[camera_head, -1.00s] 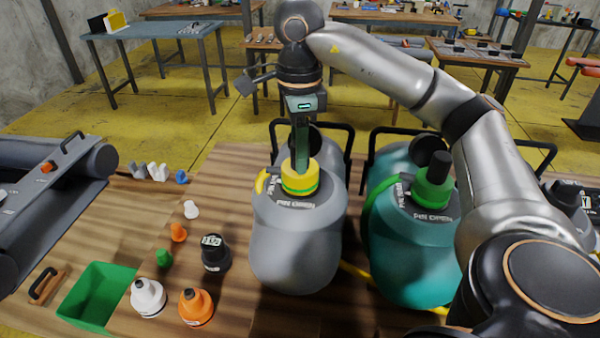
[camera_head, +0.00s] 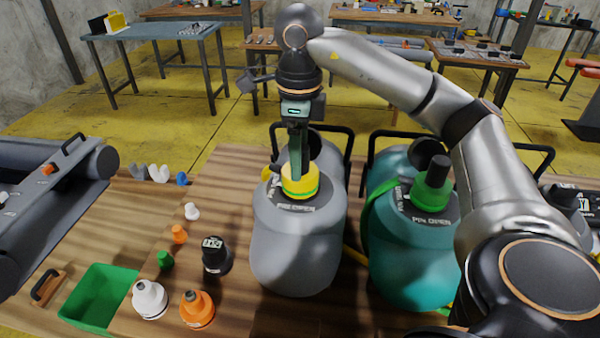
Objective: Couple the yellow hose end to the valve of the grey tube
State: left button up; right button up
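The grey tube (camera_head: 297,250) stands upright on the wooden bench, with its valve on top beside white "PIN OPEN" lettering. The yellow hose end (camera_head: 299,184) with a green band sits at the valve; I cannot tell whether it is locked. My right gripper (camera_head: 298,172) reaches down from above, its fingers at the top of the yellow hose end. The fingers show edge-on, one in front of the other, and appear shut on it. They hide its upper part and most of the valve. My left gripper is not in view.
A teal tube (camera_head: 408,255) with a green fitting (camera_head: 432,192) stands close on the right. A black fitting (camera_head: 216,257), a white fitting (camera_head: 149,299), an orange fitting (camera_head: 197,310) and a green tray (camera_head: 98,300) are at the left. Black handles rise behind both tubes.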

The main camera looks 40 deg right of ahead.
jog(key=shift+o, duration=0.8)
notch_tip(320, 180, up, 10)
jog(key=p, duration=0.5)
jog(key=shift+r, duration=1.25)
